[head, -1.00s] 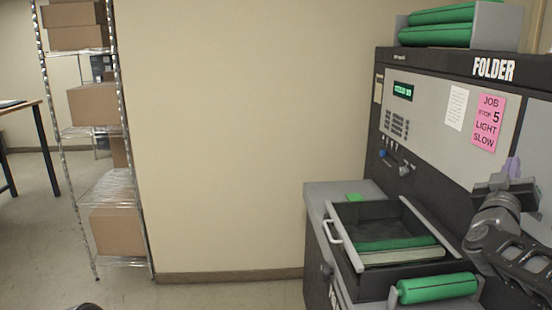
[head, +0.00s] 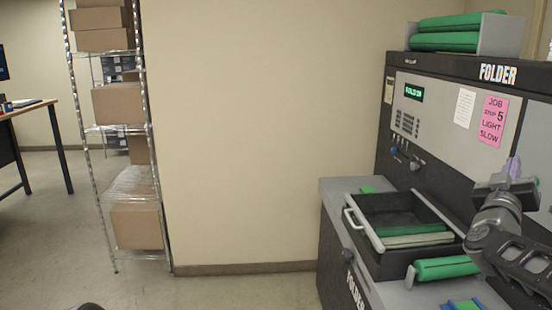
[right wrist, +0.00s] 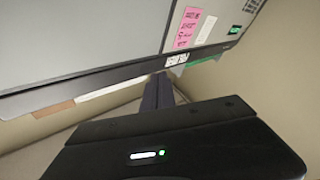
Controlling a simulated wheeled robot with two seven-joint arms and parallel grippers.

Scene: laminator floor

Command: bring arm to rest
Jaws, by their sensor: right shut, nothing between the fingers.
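My right arm comes in at the right edge of the head view, in front of the folder machine (head: 455,110). Its gripper (head: 513,168) points up beside the pink job card (head: 494,119). In the right wrist view the two dark fingers (right wrist: 158,92) lie together with nothing between them. The machine's panel fills the upper left of that view, beyond the fingers. My left gripper is not in view.
An open tray (head: 398,212) with a green roller (head: 410,229) sits low on the machine. Another green roller (head: 446,267) lies in front. A wire shelf (head: 108,128) with cardboard boxes and a desk (head: 28,108) stand left. Floor between is clear.

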